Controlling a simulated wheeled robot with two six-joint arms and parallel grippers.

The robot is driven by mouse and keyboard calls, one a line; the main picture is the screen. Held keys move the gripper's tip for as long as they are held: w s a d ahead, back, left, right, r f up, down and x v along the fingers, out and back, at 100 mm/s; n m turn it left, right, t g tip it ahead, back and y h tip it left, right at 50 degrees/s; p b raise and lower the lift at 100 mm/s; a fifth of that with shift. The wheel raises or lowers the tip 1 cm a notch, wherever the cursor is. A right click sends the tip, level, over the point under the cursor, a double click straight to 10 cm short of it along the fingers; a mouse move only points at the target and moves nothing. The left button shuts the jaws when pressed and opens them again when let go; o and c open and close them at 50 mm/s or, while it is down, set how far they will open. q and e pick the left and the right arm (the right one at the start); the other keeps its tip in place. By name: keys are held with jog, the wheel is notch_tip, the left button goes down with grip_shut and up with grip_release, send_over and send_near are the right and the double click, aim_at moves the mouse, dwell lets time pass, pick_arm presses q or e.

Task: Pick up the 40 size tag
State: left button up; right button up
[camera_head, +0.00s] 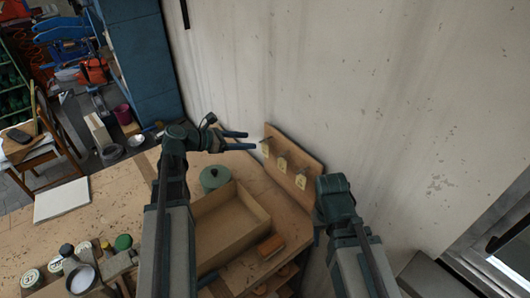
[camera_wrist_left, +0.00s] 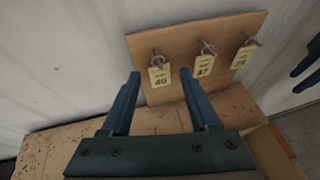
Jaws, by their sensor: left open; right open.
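The 40 size tag (camera_wrist_left: 159,77) is a small yellow tag on the leftmost hook of a wooden board, and it also shows in the head view (camera_head: 265,150). My left gripper (camera_head: 250,140) is open and empty, facing the board. In the left wrist view its two fingers (camera_wrist_left: 160,74) appear on either side of the 40 tag, with a gap to each side. Whether the tips reach the tag's depth is unclear. My right gripper (camera_head: 317,236) is at the board's right side, mostly hidden by its own wrist.
The wooden board (camera_head: 311,164) leans against the wall at the table's back edge. A middle tag (camera_wrist_left: 204,67) and a right tag (camera_wrist_left: 241,58) hang beside the 40 tag.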

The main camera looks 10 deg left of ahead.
aim_at(265, 147)
pick_arm(q)
jog(key=shift+w+d+f, duration=0.15)
jog(key=shift+w+d, duration=0.1)
jog(key=shift+f, duration=0.1)
jog(key=b+x, duration=0.2)
jog(key=x, duration=0.3)
jog(key=shift+w+a+f, duration=0.1)
jog(key=shift+w, duration=0.1)
grip_shut()
